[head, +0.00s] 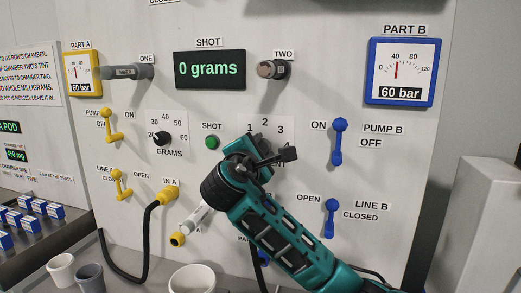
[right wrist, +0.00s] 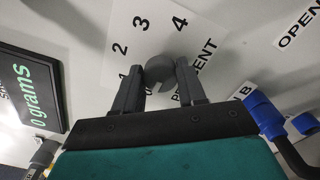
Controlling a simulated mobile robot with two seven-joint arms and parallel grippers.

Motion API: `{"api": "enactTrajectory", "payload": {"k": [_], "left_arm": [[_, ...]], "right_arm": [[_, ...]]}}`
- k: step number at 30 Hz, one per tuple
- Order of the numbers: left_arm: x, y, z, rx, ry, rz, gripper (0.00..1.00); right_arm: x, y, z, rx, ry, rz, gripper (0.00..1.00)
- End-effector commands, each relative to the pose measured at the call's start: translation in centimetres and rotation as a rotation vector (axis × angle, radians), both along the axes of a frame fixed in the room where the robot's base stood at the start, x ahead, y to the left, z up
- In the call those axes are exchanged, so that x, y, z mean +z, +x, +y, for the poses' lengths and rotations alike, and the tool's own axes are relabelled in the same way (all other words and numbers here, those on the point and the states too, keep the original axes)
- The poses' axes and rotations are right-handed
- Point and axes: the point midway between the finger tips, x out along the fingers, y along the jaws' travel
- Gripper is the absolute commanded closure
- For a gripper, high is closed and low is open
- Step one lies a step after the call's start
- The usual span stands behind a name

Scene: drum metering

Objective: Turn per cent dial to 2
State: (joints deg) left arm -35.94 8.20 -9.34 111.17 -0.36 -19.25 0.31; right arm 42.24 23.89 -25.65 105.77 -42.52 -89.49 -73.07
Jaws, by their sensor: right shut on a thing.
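The per cent dial (right wrist: 160,68) is a dark grey round knob on a white scale plate with the numbers 1, 2, 3 and 4, in the right wrist view. My right gripper (right wrist: 157,82) has one finger on each side of the knob and is shut on it. I cannot tell where the knob points. In the head view my right gripper (head: 262,157) covers the dial and much of its plate; the numbers 1, 2 and 3 (head: 265,122) show above it. My left gripper is not in view.
A green SHOT button (head: 212,142) and the GRAMS dial (head: 161,139) are left of my gripper. The blue pump B lever (head: 338,142) and line B lever (head: 331,218) are to the right. The shot display (head: 210,69) reads 0 grams. Cups (head: 90,277) stand below.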

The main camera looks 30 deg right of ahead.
Motion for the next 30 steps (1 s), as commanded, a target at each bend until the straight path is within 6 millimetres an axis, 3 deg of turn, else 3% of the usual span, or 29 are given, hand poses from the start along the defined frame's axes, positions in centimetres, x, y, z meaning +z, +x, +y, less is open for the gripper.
{"api": "enactTrajectory", "payload": {"k": [11,30], "left_arm": [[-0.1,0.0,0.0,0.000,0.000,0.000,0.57],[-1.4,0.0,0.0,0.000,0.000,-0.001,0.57]], "right_arm": [[-0.2,0.0,0.1,0.001,0.125,-0.143,0.90],[-0.5,0.0,0.1,0.000,0.519,-0.602,0.90]]}}
